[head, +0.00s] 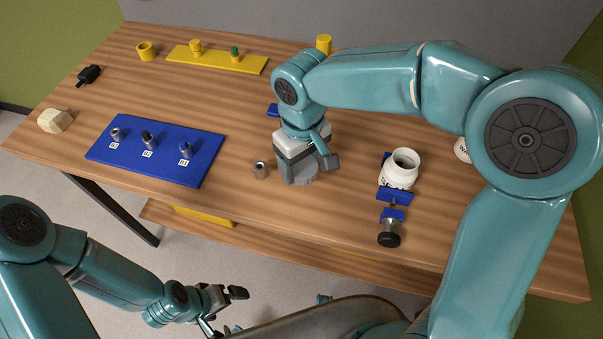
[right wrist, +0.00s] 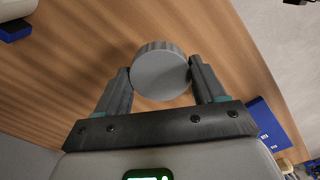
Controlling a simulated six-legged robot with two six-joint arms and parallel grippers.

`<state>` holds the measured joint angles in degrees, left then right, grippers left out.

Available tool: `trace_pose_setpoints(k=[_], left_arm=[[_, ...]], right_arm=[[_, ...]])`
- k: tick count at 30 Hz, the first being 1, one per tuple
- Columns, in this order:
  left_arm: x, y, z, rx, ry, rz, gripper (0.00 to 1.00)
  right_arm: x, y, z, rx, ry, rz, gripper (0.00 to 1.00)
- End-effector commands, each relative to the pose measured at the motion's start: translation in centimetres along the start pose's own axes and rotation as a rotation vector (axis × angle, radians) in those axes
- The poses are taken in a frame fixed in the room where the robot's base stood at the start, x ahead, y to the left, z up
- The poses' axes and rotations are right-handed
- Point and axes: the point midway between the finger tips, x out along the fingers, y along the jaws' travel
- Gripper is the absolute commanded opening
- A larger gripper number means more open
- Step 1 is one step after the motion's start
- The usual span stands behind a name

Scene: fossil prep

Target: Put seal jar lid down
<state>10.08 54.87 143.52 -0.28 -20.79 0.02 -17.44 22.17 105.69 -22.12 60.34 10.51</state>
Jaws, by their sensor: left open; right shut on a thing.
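My right gripper (head: 310,168) is over the middle of the table, shut on the grey round jar lid (right wrist: 161,72). In the right wrist view the lid sits between the two fingertips of the right gripper (right wrist: 160,88). In the head view the lid (head: 303,177) is low, at or just above the wood; I cannot tell whether it touches. The white jar (head: 399,172) stands open-mouthed to the right of the gripper, at a blue holder (head: 394,194). My left gripper (head: 222,302) is open and empty, off the table's front edge.
A blue board (head: 120,158) with several metal pieces lies further left. A yellow strip (head: 217,59) is at the back. A black knob (head: 389,239) sits in front of the jar. Bare wood lies in front of the lid.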

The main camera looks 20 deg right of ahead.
Motion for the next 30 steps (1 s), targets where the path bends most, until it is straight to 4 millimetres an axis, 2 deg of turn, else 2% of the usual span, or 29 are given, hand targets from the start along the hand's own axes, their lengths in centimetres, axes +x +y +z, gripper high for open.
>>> trace_pose_setpoints(k=[9, 22, 23, 24, 25, 30], left_arm=[[0.1, -0.1, 0.0, 0.0, 0.0, 0.0, 1.0], [0.6, -0.2, 0.0, 0.0, 0.0, 0.0, 1.0], [0.4, -0.1, 0.0, 0.0, 0.0, 0.0, 1.0], [0.4, -0.1, 0.0, 0.0, 0.0, 0.0, 1.0], [0.4, -0.1, 0.0, 0.0, 0.0, 0.0, 1.0], [0.4, -0.1, 0.0, 0.0, 0.0, 0.0, 1.0]], right_arm=[[4.3, -0.1, -0.2, -0.001, -0.002, -0.001, 0.0], [5.1, -0.1, -0.2, -0.001, 0.001, 0.0, 0.0], [4.9, -0.1, -0.2, -0.001, 0.001, 0.0, 0.79], [4.9, -0.1, -0.2, -0.001, 0.001, 0.0, 0.92], [4.9, -0.1, -0.2, -0.001, 0.001, 0.0, 0.95], [4.9, -0.1, -0.2, -0.001, 0.0, 0.0, 0.95]])
